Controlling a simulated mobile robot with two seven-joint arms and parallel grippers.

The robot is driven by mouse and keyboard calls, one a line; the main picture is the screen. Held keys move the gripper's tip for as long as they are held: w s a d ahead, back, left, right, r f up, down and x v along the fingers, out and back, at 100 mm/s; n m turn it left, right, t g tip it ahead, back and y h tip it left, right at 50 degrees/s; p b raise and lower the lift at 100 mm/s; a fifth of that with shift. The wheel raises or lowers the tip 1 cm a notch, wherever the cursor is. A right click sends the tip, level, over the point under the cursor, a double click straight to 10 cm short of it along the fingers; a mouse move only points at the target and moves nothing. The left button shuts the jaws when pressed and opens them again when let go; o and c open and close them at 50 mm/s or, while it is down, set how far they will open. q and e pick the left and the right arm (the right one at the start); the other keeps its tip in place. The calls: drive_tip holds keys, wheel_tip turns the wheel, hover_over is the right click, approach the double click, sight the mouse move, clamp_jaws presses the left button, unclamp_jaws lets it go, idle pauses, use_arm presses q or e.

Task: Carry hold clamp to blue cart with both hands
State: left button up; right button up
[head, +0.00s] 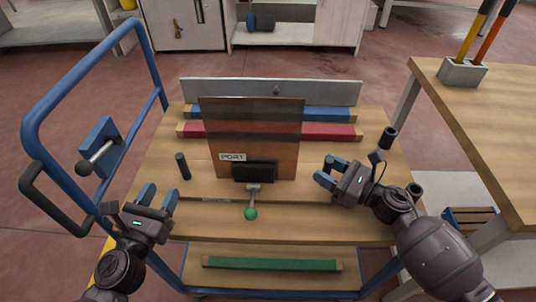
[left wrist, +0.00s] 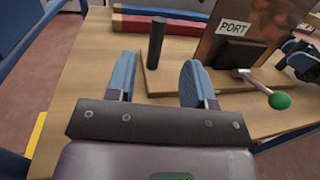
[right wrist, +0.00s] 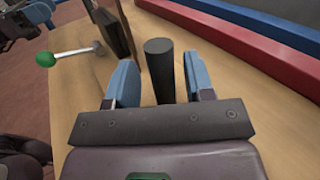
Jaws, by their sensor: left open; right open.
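The hold clamp stands on the wooden deck of the blue cart (head: 200,222). It has an upright brown plate (head: 250,130) marked PORT, a black jaw block, a lever with a green knob (head: 250,214), and a dark upright post (head: 182,166) at its left. Another dark post (right wrist: 159,72) shows between the fingers in the right wrist view; in the head view my gripper hides it. My left gripper (head: 160,197) is open, short of the left post (left wrist: 156,44), apart from it. My right gripper (head: 328,174) is open around or just short of its post; contact is unclear.
Blue-and-wood (head: 312,114) and red-and-wood (head: 312,131) bars lie behind the clamp. The cart's blue handle frame (head: 85,70) rises at the left. A wooden table (head: 480,120) stands at the right. A green bar (head: 270,264) lies on the lower shelf.

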use_arm(q)
drive_tip(key=shift+s+a, duration=0.1)
drive_tip(key=shift+s, duration=0.15)
use_arm(e)
drive_tip(key=shift+s+d, duration=0.15)
drive_tip(key=shift+d, duration=0.05)
drive_tip(key=v, duration=1.1)
drive_tip(key=shift+s+d, duration=0.2)
drive_tip(key=shift+d, duration=0.05)
